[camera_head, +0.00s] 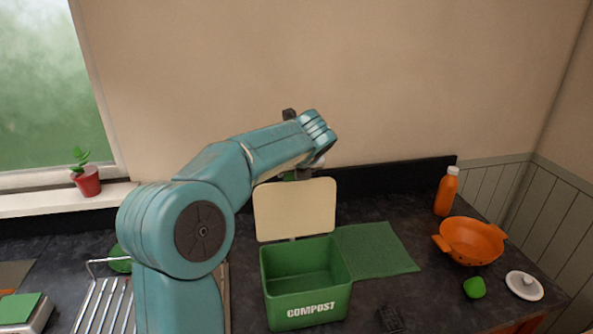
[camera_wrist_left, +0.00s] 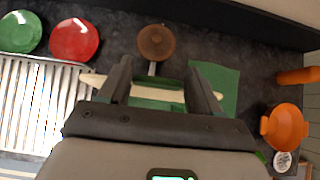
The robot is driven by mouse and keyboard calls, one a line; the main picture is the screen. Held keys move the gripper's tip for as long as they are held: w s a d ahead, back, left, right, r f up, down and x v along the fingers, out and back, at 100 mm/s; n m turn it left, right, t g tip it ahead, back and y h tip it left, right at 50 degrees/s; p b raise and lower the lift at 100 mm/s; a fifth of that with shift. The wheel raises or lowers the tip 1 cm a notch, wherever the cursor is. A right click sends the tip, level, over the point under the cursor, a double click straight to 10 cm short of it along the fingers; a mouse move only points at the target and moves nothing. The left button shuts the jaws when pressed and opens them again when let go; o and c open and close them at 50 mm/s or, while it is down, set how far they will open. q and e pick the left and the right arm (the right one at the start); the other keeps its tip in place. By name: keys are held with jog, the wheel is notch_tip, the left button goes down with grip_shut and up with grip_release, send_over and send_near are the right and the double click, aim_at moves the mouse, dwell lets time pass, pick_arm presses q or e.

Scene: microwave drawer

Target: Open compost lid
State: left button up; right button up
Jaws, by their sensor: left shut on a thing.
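The green compost bin (camera_head: 305,302) stands on the dark counter with its front lettering facing me. Its lid (camera_head: 293,212) is raised, near upright at the back of the bin, its cream inner side facing me. The bin's inside is in view and looks empty. My left gripper (camera_head: 313,176) is at the lid's top edge, partly hidden by my arm and the lid. In the left wrist view its two dark fingers (camera_wrist_left: 160,82) straddle the lid, whose pale edge (camera_wrist_left: 92,80) sticks out beside them. My right gripper is not in view.
A green mat (camera_head: 378,249) lies right of the bin. Farther right are an orange colander (camera_head: 472,240), an orange bottle (camera_head: 446,194), a green item (camera_head: 474,288) and a white lid (camera_head: 524,286). A metal rack (camera_head: 104,300) stands left. A small dark object (camera_head: 390,318) lies in front.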

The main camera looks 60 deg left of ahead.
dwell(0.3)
pick_arm(q)
jog(key=o, duration=1.5)
jog(key=shift+d, duration=0.1)
jog(key=shift+s+d+r, duration=0.1)
jog(key=shift+d+r, duration=0.1)
jog(key=shift+r, duration=0.1)
jog(key=b+v, duration=0.1)
jog(key=v, duration=1.4)
jog(key=shift+s+d+r, duration=0.15)
jog(key=shift+r, duration=0.1)
